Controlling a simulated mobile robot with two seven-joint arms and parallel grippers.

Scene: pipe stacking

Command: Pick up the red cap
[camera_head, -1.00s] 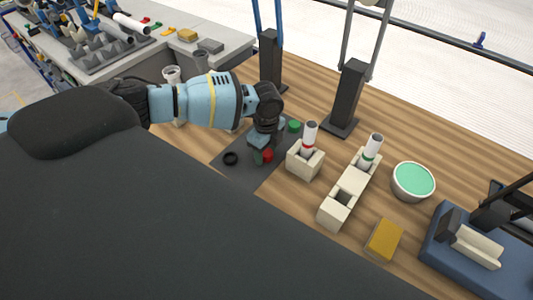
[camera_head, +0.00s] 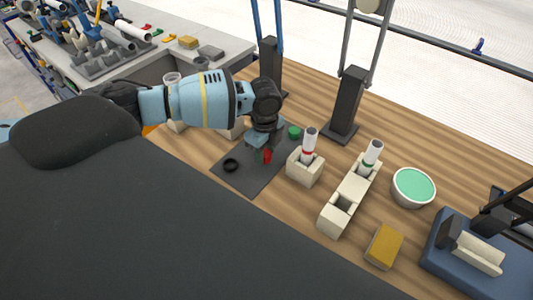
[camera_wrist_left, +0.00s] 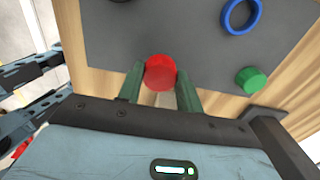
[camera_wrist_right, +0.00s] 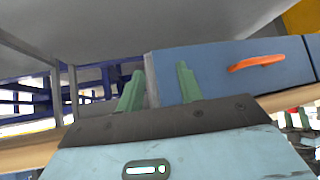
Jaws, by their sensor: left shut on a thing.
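The red cap (camera_head: 268,156) is between the fingers of my left gripper (camera_head: 263,154) over the dark mat (camera_head: 243,183). In the left wrist view the red cap (camera_wrist_left: 160,72) sits between the two green fingertips (camera_wrist_left: 159,88), which touch its sides. The left gripper is shut on it. In the head view the cap is seen nearly edge-on and partly covered by a finger. My right gripper (camera_wrist_right: 158,85) shows only in the right wrist view, with its fingers apart and nothing between them.
A beige holder (camera_head: 305,168) with a white pipe (camera_head: 310,142) stands close to the right. Beyond are a longer beige holder (camera_head: 349,196), a green-topped bowl (camera_head: 413,187) and a yellow block (camera_head: 384,246).

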